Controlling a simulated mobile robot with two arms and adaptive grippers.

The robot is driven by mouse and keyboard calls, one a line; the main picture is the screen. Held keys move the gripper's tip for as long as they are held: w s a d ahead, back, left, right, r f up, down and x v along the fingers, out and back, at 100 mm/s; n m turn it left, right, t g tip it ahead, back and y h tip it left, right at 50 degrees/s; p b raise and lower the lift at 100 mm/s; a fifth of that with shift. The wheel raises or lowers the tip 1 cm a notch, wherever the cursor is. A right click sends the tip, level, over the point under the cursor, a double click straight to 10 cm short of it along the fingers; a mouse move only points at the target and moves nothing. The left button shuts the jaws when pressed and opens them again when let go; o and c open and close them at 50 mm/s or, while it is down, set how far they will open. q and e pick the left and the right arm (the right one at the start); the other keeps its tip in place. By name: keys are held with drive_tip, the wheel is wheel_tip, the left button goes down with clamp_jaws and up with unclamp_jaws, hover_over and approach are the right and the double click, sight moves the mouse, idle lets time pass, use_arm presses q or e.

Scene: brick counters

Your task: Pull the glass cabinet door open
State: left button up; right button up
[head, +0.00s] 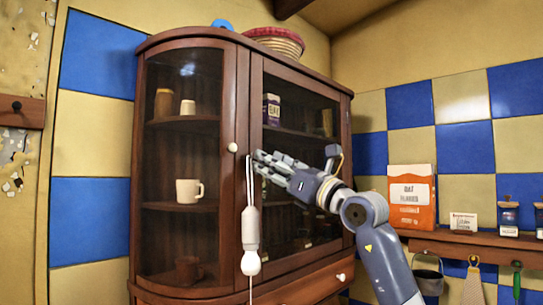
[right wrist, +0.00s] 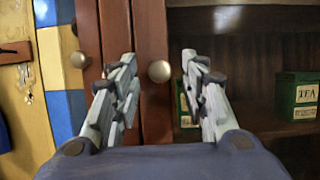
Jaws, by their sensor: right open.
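The dark wooden cabinet (head: 243,110) has a curved glass panel at left and a glass front door (head: 297,97) at right, which looks closed. My right gripper (head: 258,162) reaches in from the right, in front of the door's left side. In the right wrist view its fingers (right wrist: 160,58) are open and apart, with a round pale knob (right wrist: 160,71) showing between them on the wooden door frame. I cannot tell whether they touch it. This knob is hidden behind the gripper in the head view. My left gripper is not in view.
A second knob (head: 232,147) sits on the curved panel's frame. A white pull (head: 250,228) hangs on a cord before the cabinet. A drawer knob (head: 341,277) is below. A basket (head: 276,40) stands on top. A shelf (head: 470,240) with an orange box (head: 412,215) is at right.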

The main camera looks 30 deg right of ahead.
drive_tip(key=shift+w+r, duration=0.1)
drive_tip(key=c, duration=0.9)
clamp_jaws()
